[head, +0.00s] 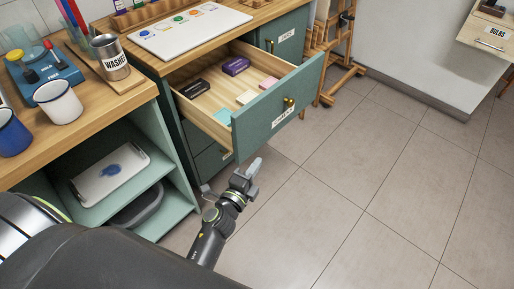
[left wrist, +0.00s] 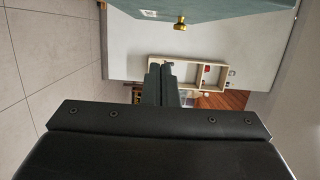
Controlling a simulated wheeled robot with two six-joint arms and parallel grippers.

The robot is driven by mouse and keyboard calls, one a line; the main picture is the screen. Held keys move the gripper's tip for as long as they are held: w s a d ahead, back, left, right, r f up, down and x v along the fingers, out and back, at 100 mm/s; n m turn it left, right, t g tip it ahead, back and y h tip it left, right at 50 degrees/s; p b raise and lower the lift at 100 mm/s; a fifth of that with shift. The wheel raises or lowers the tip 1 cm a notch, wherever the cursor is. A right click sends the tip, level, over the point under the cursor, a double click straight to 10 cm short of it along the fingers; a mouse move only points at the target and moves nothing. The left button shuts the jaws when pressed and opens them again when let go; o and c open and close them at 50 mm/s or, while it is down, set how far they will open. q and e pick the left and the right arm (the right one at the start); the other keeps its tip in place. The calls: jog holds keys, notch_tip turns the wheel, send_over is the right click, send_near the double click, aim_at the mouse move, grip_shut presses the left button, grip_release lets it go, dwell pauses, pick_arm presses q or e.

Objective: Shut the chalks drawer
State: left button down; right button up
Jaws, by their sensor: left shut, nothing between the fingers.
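The chalks drawer (head: 275,108) stands pulled out of the green cabinet, with a green front, a brass knob (head: 289,101) and a white label. Inside its pale wood box lie dark, purple, cream, pink and light blue chalk boxes. My left gripper (head: 253,168) is shut and empty, in front of and below the drawer front, apart from it in the head view. In the left wrist view the drawer front (left wrist: 215,10) and its knob (left wrist: 180,23) show at the top, beyond the shut fingers (left wrist: 162,84). My right gripper is in neither view.
The counter above holds a white palette board (head: 190,30). At left, a wooden bench carries a WASHER tin (head: 112,58) and mugs (head: 58,102), over open shelves with a white tray (head: 110,175). An easel (head: 335,60) stands behind the drawer. The tiled floor (head: 370,180) at right is clear.

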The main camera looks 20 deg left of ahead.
aim_at(260, 136)
pick_arm(q)
jog(key=w+a, duration=0.1)
jog(key=w, duration=0.2)
jog(key=w+a+b, duration=0.1)
jog(key=w, duration=0.7)
jog(key=shift+w+a, duration=0.15)
jog(key=shift+a, duration=0.25)
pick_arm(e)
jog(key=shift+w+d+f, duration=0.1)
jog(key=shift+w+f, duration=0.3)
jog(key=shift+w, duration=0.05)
